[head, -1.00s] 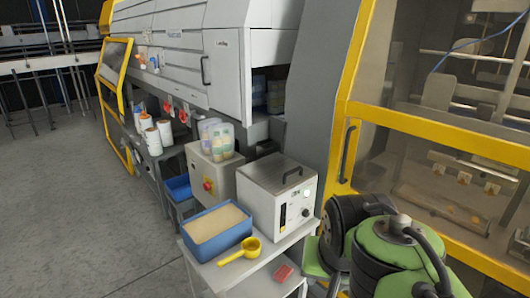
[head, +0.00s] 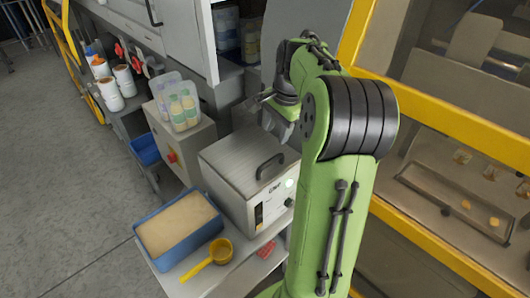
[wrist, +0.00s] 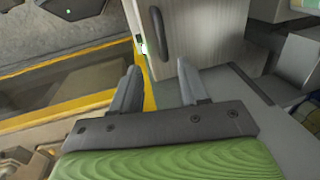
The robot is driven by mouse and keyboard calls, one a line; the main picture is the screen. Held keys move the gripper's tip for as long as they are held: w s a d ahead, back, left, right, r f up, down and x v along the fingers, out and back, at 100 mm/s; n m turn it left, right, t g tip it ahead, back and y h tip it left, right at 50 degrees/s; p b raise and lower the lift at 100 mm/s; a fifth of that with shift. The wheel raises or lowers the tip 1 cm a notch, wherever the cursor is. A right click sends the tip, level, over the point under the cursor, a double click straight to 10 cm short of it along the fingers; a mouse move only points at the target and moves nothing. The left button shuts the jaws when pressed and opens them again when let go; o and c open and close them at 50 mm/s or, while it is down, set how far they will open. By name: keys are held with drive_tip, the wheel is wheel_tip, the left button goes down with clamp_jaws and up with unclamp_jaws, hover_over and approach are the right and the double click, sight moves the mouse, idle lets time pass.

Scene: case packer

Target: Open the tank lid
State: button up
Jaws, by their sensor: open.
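The tank is a grey-white metal box (head: 243,205) with a flat lid (head: 236,152) on top, lying closed. A dark handle (head: 270,166) stands on the lid near its right side. In the wrist view the lid (wrist: 208,30) and its dark handle (wrist: 160,33) are ahead of the fingertips. My gripper (wrist: 158,80) is open and empty, with the handle beyond its fingertips and apart from them. In the head view my gripper (head: 280,118) is above the far right part of the tank, and its fingers are partly hidden.
A blue tray of tan powder (head: 180,225), a yellow scoop (head: 212,258) and a red block (head: 266,250) lie on the bench by the tank. A box with bottles (head: 178,108) stands behind. A yellow-framed machine (head: 440,115) borders the right.

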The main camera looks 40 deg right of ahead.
sight(270, 161)
drive_tip(key=b+x, duration=0.1)
drive_tip(key=x, duration=1.1)
drive_tip(key=shift+d+f, duration=0.1)
drive_tip(key=shift+f, duration=0.2)
drive_tip(key=shift+w+d+f, duration=0.15)
drive_tip(key=shift+w+f, duration=0.1)
drive_tip(key=shift+f, duration=0.3)
drive_tip(key=shift+c, duration=0.5)
clamp_jaws()
